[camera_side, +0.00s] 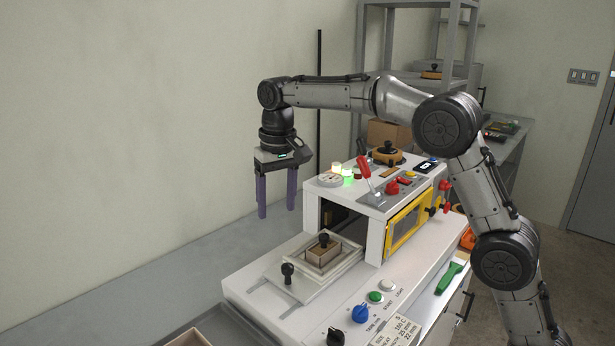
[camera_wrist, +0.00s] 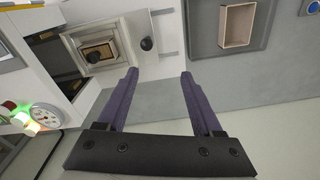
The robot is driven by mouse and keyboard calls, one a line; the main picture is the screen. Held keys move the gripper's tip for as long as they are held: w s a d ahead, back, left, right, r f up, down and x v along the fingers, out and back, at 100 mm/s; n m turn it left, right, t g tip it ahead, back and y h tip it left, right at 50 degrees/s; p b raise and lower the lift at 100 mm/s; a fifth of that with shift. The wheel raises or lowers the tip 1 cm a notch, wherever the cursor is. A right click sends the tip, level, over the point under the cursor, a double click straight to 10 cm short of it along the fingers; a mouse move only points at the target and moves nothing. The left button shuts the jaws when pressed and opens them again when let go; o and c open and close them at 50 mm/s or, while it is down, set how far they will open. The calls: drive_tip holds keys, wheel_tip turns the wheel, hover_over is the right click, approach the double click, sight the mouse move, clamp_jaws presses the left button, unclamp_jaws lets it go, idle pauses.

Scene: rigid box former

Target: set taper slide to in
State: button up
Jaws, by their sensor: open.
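A pale slide plate (camera_side: 272,274) with a black ball knob (camera_side: 288,270) at its front sticks out of the white machine's opening on rails. It carries a framed box form with a second black knob (camera_side: 323,239). No label names it as the taper slide, so I cannot tell for certain. In the wrist view the plate (camera_wrist: 128,22) and its front knob (camera_wrist: 147,44) show beyond my fingers. My gripper (camera_side: 277,212) is open and empty, pointing down, above and behind the plate, apart from it. Its two purple fingers also show in the wrist view (camera_wrist: 158,75).
The machine housing (camera_side: 375,235) carries a red lever (camera_side: 364,168) and lit lamps on top. A blue knob (camera_side: 361,313), a green button (camera_side: 375,296) and a black knob (camera_side: 335,337) sit in front. An open box (camera_wrist: 238,25) lies on a grey tray.

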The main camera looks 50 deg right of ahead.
drive_tip(key=s+d+r+t, duration=0.1)
drive_tip(key=s+r, duration=0.6)
drive_tip(key=shift+d, duration=0.25)
drive_tip(key=shift+r, duration=0.1)
